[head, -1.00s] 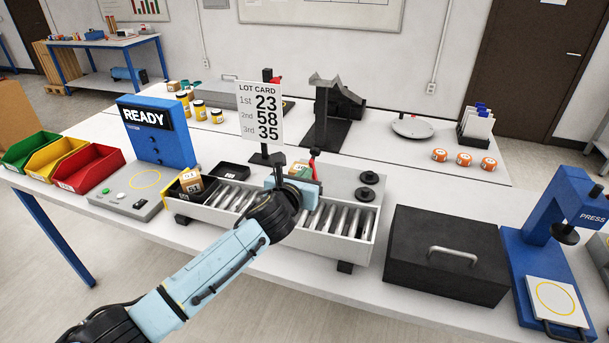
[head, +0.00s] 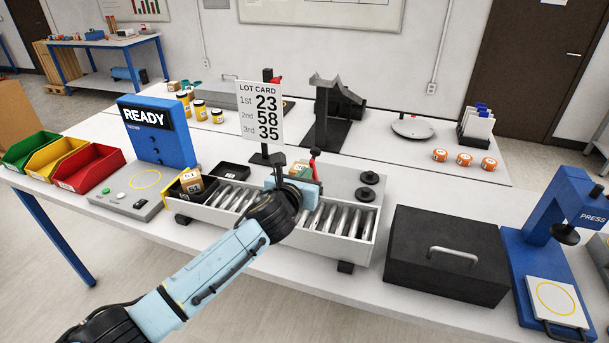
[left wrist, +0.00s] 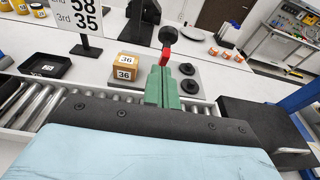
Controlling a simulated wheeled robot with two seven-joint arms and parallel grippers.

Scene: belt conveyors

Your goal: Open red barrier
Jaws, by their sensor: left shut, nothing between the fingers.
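The red barrier shows in the left wrist view as a small red arm with a black knob (left wrist: 167,48), just beyond my fingertips. In the head view a bit of red (head: 313,163) shows behind my gripper; the rest is hidden. My left gripper (head: 300,175) is over the roller conveyor (head: 338,222). Its green fingers (left wrist: 163,80) are shut and empty, with their tips close to the red part; I cannot tell whether they touch. A cardboard box marked 36 (left wrist: 125,68) sits on the conveyor side, left of the fingers. My right gripper is not in view.
A lot card (head: 262,112) stands behind the conveyor. A black lidded case (head: 447,255) and a blue press (head: 560,230) stand to the right. A black tray with a box (head: 185,190), a blue READY panel (head: 150,130) and coloured bins (head: 88,168) are to the left.

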